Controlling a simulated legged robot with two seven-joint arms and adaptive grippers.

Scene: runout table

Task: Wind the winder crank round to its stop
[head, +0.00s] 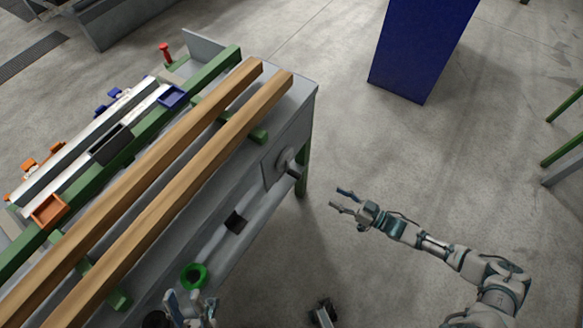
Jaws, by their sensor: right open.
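A grey fitting (291,168) with a rounded stub, which looks like the winder crank, sticks out from a plate on the near side of the runout table (303,96), close to its right end. Its handle cannot be made out clearly. My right gripper (341,200) is open and empty, to the right of and below the fitting, apart from it, its fingers pointing left over the floor. My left gripper (190,300) is at the bottom edge, below a green ring (194,276); it is partly cut off and its jaws are unclear.
Two long wooden beams (205,135) lie along the table on green supports. Orange (49,210) and blue (172,97) trays and a red knob (166,52) are on the far side. A blue cabinet (422,45) stands behind.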

